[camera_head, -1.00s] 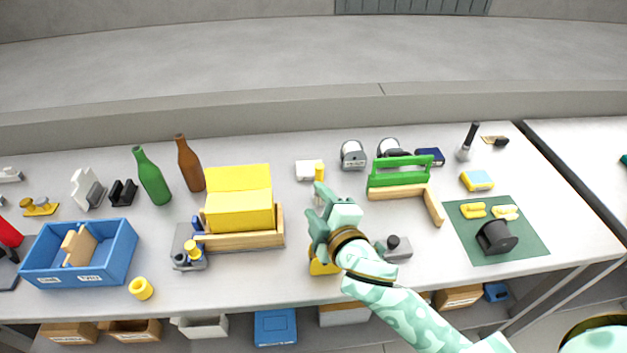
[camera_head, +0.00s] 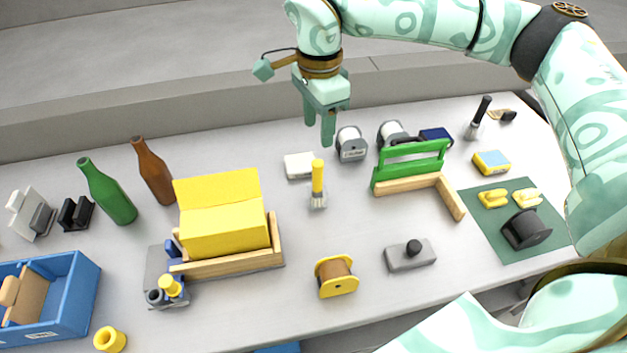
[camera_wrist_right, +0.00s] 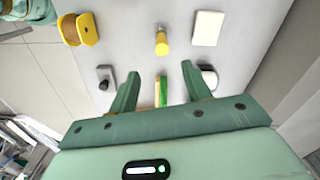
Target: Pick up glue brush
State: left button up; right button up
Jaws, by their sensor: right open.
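A brush with a yellow handle and pale bristles (camera_head: 317,186) stands upright, bristles down, near the middle of the bench. Its yellow handle also shows in the right wrist view (camera_wrist_right: 161,42), seen from above, beyond the fingertips. My right gripper (camera_head: 318,132) is open and empty, raised above the bench, fingers pointing down, apart from the brush. In the right wrist view its two fingers (camera_wrist_right: 160,70) are spread with a gap between them. A second brush with a black handle (camera_head: 478,118) stands at the back right. My left gripper is not in view.
A white block (camera_head: 299,166) stands just behind the yellow brush. A yellow spool (camera_head: 336,277) lies in front, a grey block with a black knob (camera_head: 410,256) front right, and a green frame (camera_head: 410,165) right. The yellow box's wooden trailer (camera_head: 230,262) is left.

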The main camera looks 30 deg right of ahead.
aim_at(317, 164)
notch_tip(317, 164, down, 11)
jog(key=shift+r+b, duration=0.15)
jog(key=shift+b, duration=0.95)
jog(key=f, duration=0.1)
jog(key=f+b, duration=0.1)
jog(key=f, duration=0.3)
jog(key=shift+w+d+f+b, duration=0.1)
jog(key=shift+w+d+b, duration=0.05)
jog(key=shift+w+b, duration=0.15)
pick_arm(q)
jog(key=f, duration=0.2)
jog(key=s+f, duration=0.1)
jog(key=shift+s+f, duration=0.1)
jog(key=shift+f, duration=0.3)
pick_arm(e)
jog(key=shift+s, duration=0.1)
grip_shut()
